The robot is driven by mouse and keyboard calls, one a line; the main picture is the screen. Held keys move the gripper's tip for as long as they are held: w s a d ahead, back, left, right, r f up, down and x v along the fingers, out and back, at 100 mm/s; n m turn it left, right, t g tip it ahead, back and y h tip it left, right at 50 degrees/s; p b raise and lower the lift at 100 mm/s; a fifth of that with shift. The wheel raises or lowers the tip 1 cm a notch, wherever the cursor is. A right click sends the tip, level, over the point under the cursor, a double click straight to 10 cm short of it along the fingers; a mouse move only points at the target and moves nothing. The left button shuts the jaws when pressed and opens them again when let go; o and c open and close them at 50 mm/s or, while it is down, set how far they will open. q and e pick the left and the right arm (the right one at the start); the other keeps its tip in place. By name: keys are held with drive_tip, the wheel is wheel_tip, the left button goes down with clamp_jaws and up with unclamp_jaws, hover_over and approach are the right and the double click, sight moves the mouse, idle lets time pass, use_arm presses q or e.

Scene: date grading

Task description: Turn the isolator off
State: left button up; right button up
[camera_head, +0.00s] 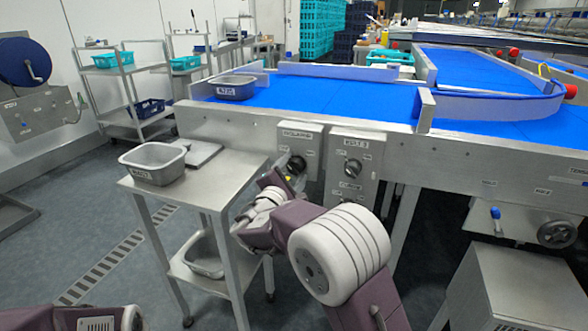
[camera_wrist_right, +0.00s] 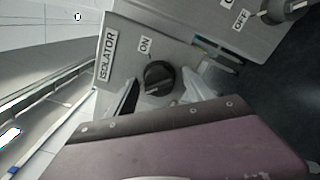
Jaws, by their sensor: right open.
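The isolator box (camera_head: 301,132) is a grey panel on the conveyor's side, left of a second box. In the right wrist view its plate (camera_wrist_right: 128,48) reads ISOLATOR, with an ON label (camera_wrist_right: 146,45) above a round black knob (camera_wrist_right: 158,74). The knob's pointer direction is hard to tell. My right gripper (camera_wrist_right: 160,80) is open, with one finger on each side of the knob; I cannot tell whether they touch it. In the head view the gripper (camera_head: 287,174) is at the isolator's knob (camera_head: 297,163), partly hiding it. My left gripper is out of view.
A second control box (camera_head: 352,146) with its own black knob stands close to the right. A steel table (camera_head: 225,170) with a grey tub (camera_head: 152,162) stands to the left. The blue conveyor (camera_head: 340,97) runs above and behind. A steel cabinet (camera_head: 520,285) is at the lower right.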

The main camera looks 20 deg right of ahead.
drive_tip(key=p+v, duration=0.2)
drive_tip(key=v, duration=0.6)
drive_tip(key=shift+s+a, duration=0.1)
drive_tip(key=shift+s, duration=0.05)
drive_tip(key=s+d+f+m+g+y+p, duration=0.1)
drive_tip(key=s+d+f+m+g, duration=0.3)
drive_tip(key=s+d+f+g, duration=0.35)
drive_tip(key=s+d+f+m+g+y+p, duration=0.1)
drive_tip(key=s+d+f+m+g+y, duration=0.1)
drive_tip(key=s+d+f+m+g, duration=0.55)
drive_tip(key=s+a+f+m+t+y, duration=0.1)
drive_tip(key=s+a+f+m+y, duration=0.5)
drive_tip(key=s+a, duration=0.4)
wheel_tip(320, 180, up, 38)
drive_tip(key=y+p, duration=0.1)
drive_tip(key=p, duration=3.7)
drive_tip(key=shift+r+m, duration=0.2)
drive_tip(key=shift+m, duration=0.25)
